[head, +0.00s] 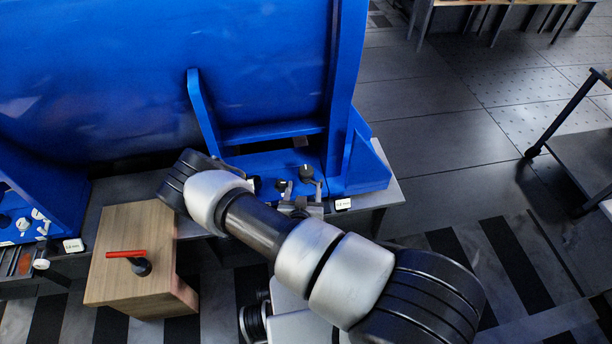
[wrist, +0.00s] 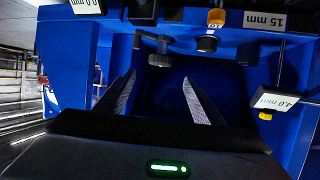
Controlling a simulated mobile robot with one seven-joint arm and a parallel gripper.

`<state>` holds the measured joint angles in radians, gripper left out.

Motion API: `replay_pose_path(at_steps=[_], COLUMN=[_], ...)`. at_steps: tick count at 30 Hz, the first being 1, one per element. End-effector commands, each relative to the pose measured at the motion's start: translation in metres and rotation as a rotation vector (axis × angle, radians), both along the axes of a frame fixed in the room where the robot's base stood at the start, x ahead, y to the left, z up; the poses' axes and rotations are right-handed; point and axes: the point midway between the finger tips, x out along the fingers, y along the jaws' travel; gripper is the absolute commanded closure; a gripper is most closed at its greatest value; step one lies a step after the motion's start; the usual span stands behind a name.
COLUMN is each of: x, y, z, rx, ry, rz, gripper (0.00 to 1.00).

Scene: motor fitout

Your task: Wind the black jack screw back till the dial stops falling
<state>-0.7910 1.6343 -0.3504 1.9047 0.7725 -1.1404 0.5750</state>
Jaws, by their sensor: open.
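My gripper (wrist: 160,77) shows in the wrist view with its two fingers apart and nothing between them. A dark round knob on a short stem (wrist: 160,59) is just beyond the fingertips, apart from them. A second dark knob (wrist: 207,43) is to its right, below an orange part. I cannot tell which is the black jack screw. White tags with mm readings (wrist: 270,20) show near them; a dial face is not clear. In the head view, a black knob (head: 306,171) stands on the blue motor foot (head: 355,180); my arm hides my fingers there.
A wooden block (head: 130,255) with a red-handled tool (head: 126,254) stands at the lower left of the head view. The big blue motor (head: 120,70) fills the upper left. A dark cart (head: 580,150) stands at the right, with open floor (head: 450,130) between.

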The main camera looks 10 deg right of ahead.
Motion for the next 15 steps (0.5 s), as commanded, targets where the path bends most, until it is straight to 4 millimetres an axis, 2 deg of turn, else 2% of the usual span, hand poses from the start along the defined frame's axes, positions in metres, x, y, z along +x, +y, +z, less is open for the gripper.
replay_pose_path(at_steps=[3, 9, 15], x=[0.024, 0.060, 0.083], y=[-0.007, -0.016, -0.023], z=[-0.013, -0.029, -0.037], rx=[0.001, -0.001, -0.001], ry=[-0.002, -0.001, 0.000], rz=[0.001, 0.001, 0.000], gripper=[0.38, 0.38, 0.38])
